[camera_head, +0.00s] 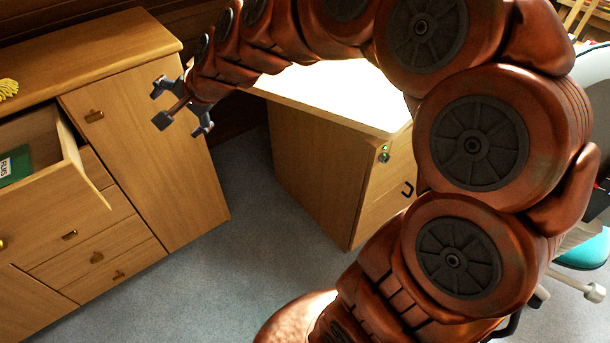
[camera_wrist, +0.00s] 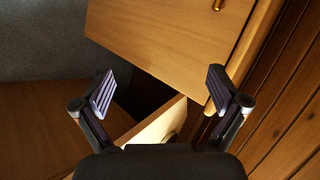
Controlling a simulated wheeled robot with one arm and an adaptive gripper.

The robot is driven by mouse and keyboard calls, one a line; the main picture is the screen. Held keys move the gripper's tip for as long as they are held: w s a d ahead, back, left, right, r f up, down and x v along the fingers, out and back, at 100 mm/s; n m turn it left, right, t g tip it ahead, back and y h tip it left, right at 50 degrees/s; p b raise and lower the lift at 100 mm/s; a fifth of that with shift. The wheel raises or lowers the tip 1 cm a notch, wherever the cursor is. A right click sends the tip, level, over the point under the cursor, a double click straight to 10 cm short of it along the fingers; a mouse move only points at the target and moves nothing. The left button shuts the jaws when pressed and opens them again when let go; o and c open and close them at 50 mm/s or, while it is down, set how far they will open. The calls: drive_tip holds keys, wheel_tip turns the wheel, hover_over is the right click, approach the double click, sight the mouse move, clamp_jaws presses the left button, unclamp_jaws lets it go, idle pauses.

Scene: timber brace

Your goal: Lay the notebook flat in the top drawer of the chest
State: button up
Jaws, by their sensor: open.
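The wooden chest (camera_head: 145,165) stands at the left in the head view, its top drawer (camera_head: 68,140) pulled out. A green notebook (camera_head: 14,168) with a white label reading "FILMS" is inside this drawer, cut off by the picture's left edge. I cannot tell whether it lies fully flat. My gripper (camera_head: 182,112) is open and empty, in front of the chest's tall door and to the right of the drawer, apart from the notebook. In the wrist view my gripper's fingers (camera_wrist: 161,92) are spread with nothing between them. I cannot make out the notebook there.
A yellow object (camera_head: 8,89) lies on the chest's top. A wooden desk (camera_head: 325,165) with a bright white top stands right of the chest. Bare grey carpet (camera_head: 215,270) lies between them. A teal chair seat (camera_head: 585,253) shows at the far right, and my arm hides much of the middle.

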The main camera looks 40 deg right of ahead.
drive_tip(key=s+a+f+n+g, duration=0.1)
drive_tip(key=s+f+n+g, duration=0.4)
drive_tip(key=s, duration=0.7)
drive_tip(key=s+d+f+n+g+h, duration=0.2)
drive_tip(key=s+d+f+n+g, duration=0.1)
drive_tip(key=s, duration=0.8)
drive_tip(key=s+d+f+n+g+h, duration=0.2)
drive_tip(key=s+d, duration=0.3)
drive_tip(key=s, duration=0.5)
drive_tip(key=shift+s+f+n+g+h, duration=0.35)
drive_tip(key=shift+f+n, duration=0.25)
drive_tip(key=shift+n, duration=0.2)
